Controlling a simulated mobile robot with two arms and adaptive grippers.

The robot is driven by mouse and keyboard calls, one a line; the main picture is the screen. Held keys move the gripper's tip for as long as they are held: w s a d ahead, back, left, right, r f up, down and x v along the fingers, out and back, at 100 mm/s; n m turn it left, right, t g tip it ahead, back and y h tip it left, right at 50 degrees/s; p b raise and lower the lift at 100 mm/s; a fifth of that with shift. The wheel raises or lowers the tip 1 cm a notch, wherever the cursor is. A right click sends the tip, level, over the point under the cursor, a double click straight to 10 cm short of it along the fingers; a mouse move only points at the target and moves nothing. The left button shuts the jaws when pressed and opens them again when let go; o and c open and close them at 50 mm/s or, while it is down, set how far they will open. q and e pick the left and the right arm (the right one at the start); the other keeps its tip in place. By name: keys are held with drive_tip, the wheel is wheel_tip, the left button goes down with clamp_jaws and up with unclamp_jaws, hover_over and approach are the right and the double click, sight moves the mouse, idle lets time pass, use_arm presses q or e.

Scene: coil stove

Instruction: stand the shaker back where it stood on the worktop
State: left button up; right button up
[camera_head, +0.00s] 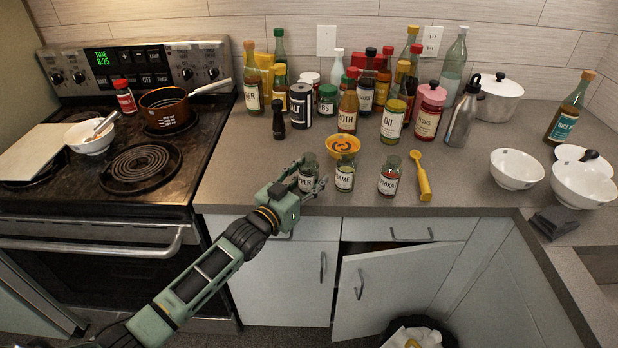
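A small glass shaker with a green lid and a label that seems to read pepper (308,172) is upright at the front edge of the worktop (240,170). My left gripper (309,176) is at this shaker, with its fingers around the lower part. The fingers hide the shaker's base, so I cannot tell whether it touches the worktop or whether the grip is closed. Similar jars, sesame (344,177) and paprika (389,176), stand to its right. My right gripper is not in view.
An orange bowl (342,146) and a dark shaker (279,121) stand behind. A yellow spoon (421,178) lies right of the paprika. Several bottles and jars crowd the back. The stove (100,205) is left. A cabinet door (395,290) hangs ajar below.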

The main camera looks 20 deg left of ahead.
use_arm(q)
drive_tip(key=shift+o, duration=0.6)
drive_tip(key=shift+r, duration=0.2)
drive_tip(key=shift+s+a+f, duration=0.1)
drive_tip(key=shift+s+f, duration=0.05)
drive_tip(key=shift+s, duration=0.2)
drive_tip(key=b+v, duration=0.1)
drive_tip(key=v, duration=1)
drive_tip(key=shift+s, duration=0.15)
